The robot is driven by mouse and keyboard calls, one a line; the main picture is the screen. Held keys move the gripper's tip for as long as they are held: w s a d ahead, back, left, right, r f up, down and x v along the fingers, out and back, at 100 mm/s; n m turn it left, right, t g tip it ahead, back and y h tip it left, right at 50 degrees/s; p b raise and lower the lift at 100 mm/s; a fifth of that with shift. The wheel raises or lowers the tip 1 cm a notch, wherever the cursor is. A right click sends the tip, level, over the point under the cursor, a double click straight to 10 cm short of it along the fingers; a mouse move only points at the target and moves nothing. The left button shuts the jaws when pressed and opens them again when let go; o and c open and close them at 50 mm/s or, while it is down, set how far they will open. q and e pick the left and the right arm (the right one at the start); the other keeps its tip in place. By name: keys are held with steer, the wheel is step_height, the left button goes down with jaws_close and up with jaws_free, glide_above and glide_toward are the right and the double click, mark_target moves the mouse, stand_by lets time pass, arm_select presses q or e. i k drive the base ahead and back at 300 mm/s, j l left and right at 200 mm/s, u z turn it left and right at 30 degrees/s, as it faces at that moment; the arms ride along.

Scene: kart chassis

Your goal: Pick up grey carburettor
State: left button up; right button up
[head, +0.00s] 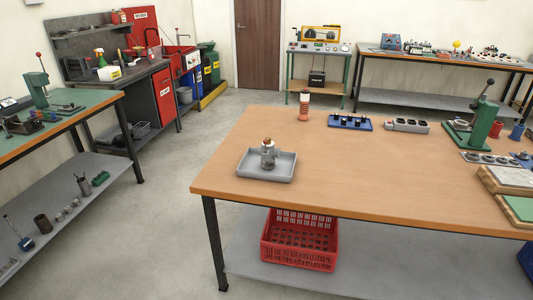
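A small grey carburettor (268,155) with a brownish top stands upright in a shallow grey tray (251,173). The tray sits near the left front part of the wooden-topped table (340,185). Neither of my grippers is in the head view, so how they stand cannot be seen.
On the table are a red-and-white cylinder (304,107), a blue rack (349,122), a grey block (406,125) and a green press (477,125). A red crate (298,250) sits on its lower shelf. Another bench (70,118) stands left; grey floor (165,215) lies clear between.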

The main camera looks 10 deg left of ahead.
mark_target(268, 159)
steer(key=i+u, duration=0.25)
steer(key=u, duration=0.15)
steer(key=i+u, duration=0.5)
steer(key=u, duration=0.25)
steer(key=i+l, duration=0.25)
steer(key=i+l+u, duration=0.1)
steer(key=i+l, duration=0.15)
steer(key=i, duration=0.25)
